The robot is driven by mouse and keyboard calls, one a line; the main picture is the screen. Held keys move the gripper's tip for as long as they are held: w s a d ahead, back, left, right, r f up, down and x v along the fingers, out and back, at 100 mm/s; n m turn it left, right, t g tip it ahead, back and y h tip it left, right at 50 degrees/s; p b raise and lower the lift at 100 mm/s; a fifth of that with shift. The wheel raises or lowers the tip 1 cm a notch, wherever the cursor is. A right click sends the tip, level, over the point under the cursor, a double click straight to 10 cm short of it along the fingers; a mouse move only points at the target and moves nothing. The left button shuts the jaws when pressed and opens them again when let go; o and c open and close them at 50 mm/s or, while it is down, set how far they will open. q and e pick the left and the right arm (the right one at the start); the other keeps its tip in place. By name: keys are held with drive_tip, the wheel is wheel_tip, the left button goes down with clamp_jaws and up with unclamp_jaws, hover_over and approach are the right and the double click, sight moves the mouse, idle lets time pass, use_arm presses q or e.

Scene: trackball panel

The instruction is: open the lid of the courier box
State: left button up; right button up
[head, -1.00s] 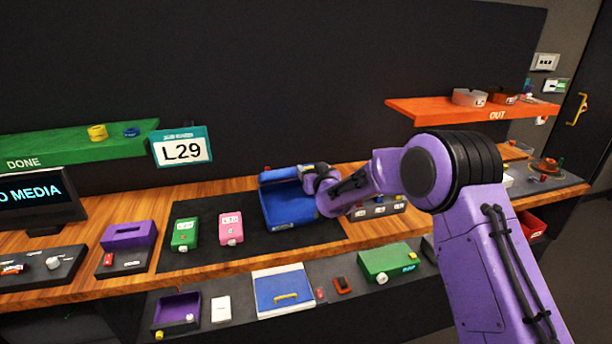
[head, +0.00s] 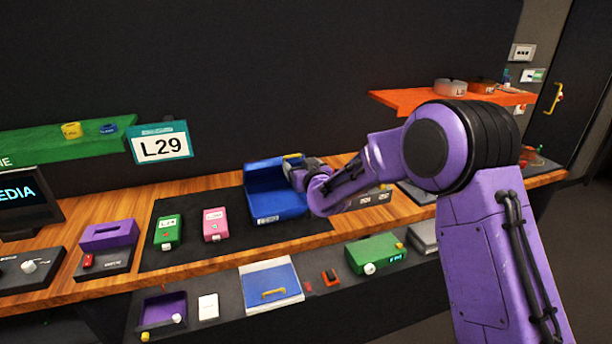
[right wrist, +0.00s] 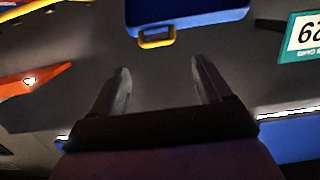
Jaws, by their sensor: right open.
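The blue courier box (head: 279,206) sits on the dark mat at the back of the bench. Its blue lid (head: 262,174) stands raised at the rear of the box. The lid's yellow handle (head: 293,156) shows at its top right. My right gripper (head: 303,168) is beside the raised lid, close to the handle. In the right wrist view the gripper (right wrist: 160,72) is open and empty. The lid (right wrist: 190,14) and yellow handle (right wrist: 157,38) lie just beyond the fingertips, apart from them. My left gripper is not in view.
Green (head: 168,232) and pink (head: 215,224) small boxes stand left of the courier box. The L29 sign (head: 160,146) hangs behind. An orange shelf (head: 400,98) is at the right.

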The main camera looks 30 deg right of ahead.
drive_tip(key=b+v, duration=0.1)
drive_tip(key=v, duration=0.5)
drive_tip(key=shift+s+r, duration=0.1)
